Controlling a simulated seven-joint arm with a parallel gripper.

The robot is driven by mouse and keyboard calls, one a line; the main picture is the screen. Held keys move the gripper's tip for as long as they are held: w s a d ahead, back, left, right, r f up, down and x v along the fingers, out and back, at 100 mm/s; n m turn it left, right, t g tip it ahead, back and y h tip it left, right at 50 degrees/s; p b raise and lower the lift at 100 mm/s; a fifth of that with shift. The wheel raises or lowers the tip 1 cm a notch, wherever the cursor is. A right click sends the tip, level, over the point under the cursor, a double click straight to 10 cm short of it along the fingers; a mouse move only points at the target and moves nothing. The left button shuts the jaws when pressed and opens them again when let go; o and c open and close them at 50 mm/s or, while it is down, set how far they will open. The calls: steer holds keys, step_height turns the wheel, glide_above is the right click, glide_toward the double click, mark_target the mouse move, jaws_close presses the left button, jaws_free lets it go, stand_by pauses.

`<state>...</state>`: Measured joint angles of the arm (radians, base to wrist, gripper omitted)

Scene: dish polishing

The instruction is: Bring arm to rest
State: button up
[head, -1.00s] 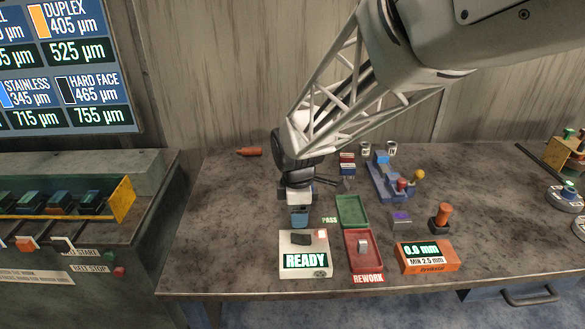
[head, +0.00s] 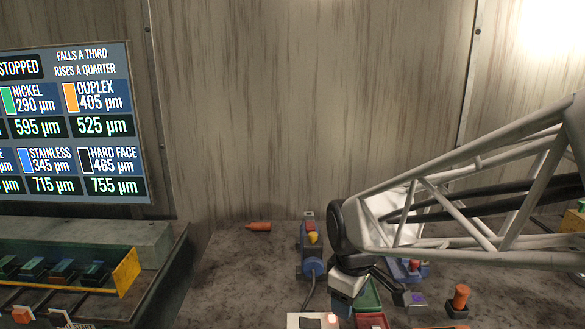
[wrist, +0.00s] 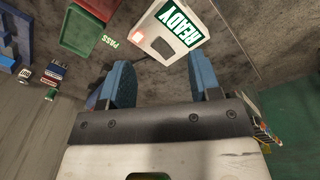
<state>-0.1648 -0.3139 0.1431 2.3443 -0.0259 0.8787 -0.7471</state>
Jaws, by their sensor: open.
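My arm (head: 470,200) reaches in from the right in the head view, with its wrist (head: 347,282) low over the bench by the green tray. In the wrist view my gripper (wrist: 162,80) shows two blue fingers, spread apart with nothing between them. The white READY box (wrist: 172,32) lies beyond the fingertips; its top edge shows at the bottom of the head view (head: 305,322). The fingertips are not clear in the head view.
The green PASS tray (wrist: 85,30) and red tray (wrist: 100,7) lie beside the READY box. A blue device (head: 312,266) with a yellow knob stands left of my wrist. An orange bottle (head: 258,227) lies farther back. An orange-topped peg (head: 461,297) stands to the right.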

steer(key=s+d+r+m, duration=0.2)
steer(key=s+d+m, duration=0.1)
steer(key=s+m, duration=0.2)
steer(key=s+d+r+m+t, duration=0.1)
steer(key=s+d+m, duration=0.3)
steer(key=s, duration=0.5)
steer(key=shift+s+d+r+m+t, duration=0.25)
steer(key=shift+r+m, duration=0.35)
steer(key=shift+m, duration=0.3)
steer(key=shift+a, duration=0.1)
steer(key=shift+c, duration=0.3)
stand_by(0.4)
